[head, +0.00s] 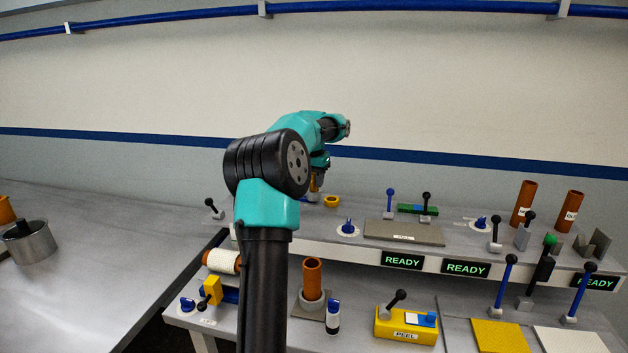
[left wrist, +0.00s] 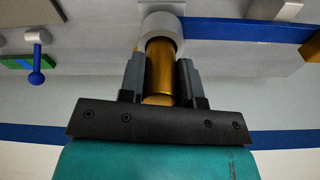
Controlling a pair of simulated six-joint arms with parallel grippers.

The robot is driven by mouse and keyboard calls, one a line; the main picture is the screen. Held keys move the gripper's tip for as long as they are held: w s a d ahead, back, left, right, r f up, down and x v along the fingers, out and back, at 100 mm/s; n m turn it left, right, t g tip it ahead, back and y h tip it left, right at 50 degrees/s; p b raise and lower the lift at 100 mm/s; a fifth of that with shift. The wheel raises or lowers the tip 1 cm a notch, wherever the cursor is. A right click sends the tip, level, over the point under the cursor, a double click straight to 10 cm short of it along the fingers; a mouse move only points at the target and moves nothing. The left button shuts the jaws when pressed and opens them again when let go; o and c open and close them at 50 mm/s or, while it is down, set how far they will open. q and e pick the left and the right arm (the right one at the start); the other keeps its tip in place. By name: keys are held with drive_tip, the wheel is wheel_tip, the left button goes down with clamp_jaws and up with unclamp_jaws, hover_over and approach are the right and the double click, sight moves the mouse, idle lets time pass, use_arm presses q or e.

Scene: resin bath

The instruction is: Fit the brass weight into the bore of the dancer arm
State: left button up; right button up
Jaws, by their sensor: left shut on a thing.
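My left gripper (left wrist: 160,75) is shut on the brass weight (left wrist: 160,68), a gold cylinder, with one finger on each side. In the left wrist view, the weight's far end meets the round grey boss (left wrist: 161,24) of the dancer arm, whose blue bar (left wrist: 235,30) runs to the right. The boss rim overlaps the weight's end; I cannot tell how deep it sits in the bore. In the head view, my left gripper (head: 317,178) is over the back shelf, with the weight (head: 314,190) partly showing below it. My arm hides most of the dancer arm there. My right gripper is not in view.
A yellow ring (head: 332,201) and a blue knob (head: 347,228) are close by on the shelf. A blue-knobbed lever (head: 389,203) and a green block (head: 412,208) stand to the right. A brown tube (head: 312,279) stands in front, lower down.

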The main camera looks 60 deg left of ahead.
use_arm(q)
drive_tip(key=shift+f, duration=0.55)
drive_tip(key=o, duration=1)
drive_tip(key=r, duration=0.8)
drive_tip(key=s+r, duration=0.1)
drive_tip(key=r, duration=0.4)
drive_tip(key=shift+s+d+r, duration=0.1)
drive_tip(key=shift+d, duration=0.3)
drive_tip(key=f, duration=0.8)
drive_tip(key=w+f, duration=0.1)
drive_tip(key=f, duration=0.4)
drive_tip(key=shift+w+a+f, duration=0.1)
drive_tip(key=shift+a, duration=0.3)
drive_tip(key=shift+r, duration=0.2)
